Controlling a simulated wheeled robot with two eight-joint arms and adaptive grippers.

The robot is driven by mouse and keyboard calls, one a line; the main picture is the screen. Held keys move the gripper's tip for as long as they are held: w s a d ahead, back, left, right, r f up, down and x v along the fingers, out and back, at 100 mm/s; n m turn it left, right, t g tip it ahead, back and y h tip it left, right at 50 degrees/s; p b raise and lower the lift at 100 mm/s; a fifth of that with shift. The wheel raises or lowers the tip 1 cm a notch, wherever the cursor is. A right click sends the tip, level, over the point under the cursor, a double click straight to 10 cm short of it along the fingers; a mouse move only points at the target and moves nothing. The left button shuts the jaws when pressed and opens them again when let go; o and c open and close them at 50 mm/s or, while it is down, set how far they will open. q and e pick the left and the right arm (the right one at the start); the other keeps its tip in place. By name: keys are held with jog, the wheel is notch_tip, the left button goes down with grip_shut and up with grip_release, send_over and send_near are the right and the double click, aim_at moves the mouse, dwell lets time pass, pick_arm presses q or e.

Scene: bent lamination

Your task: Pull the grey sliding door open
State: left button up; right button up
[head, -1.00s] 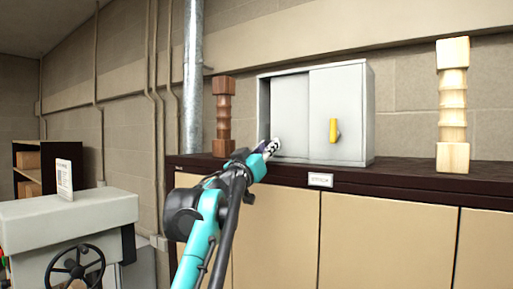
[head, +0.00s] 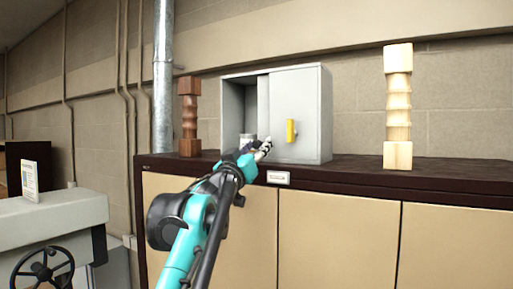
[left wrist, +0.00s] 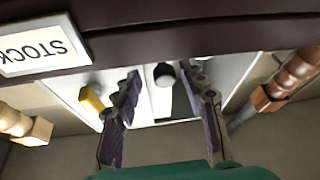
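The grey cabinet (head: 312,112) stands on the dark counter. Its left part is an opening (head: 238,108) with a shadowed inside. A strip of the grey sliding door (head: 263,100) shows at the right of the opening, beside the front panel with a yellow handle (head: 291,131). The handle also shows in the left wrist view (left wrist: 92,98). My left gripper (head: 263,149) is at the low front of the cabinet, by the door strip. In the left wrist view its fingers (left wrist: 162,78) are apart, with nothing clearly gripped. Whether they touch the door is unclear. My right gripper is out of view.
A dark turned wooden post (head: 189,117) stands left of the cabinet, a light one (head: 398,107) right. The counter (head: 350,175) is clear between cabinet and light post. A machine with a handwheel (head: 42,270) stands lower left.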

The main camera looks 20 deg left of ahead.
pick_arm(q)
jog(key=shift+s+a+f, duration=0.15)
jog(key=shift+s+a, duration=0.05)
jog(key=shift+a, duration=0.05)
jog(key=v, duration=1.1)
jog(key=shift+s+d, duration=0.3)
jog(key=shift+f, duration=0.1)
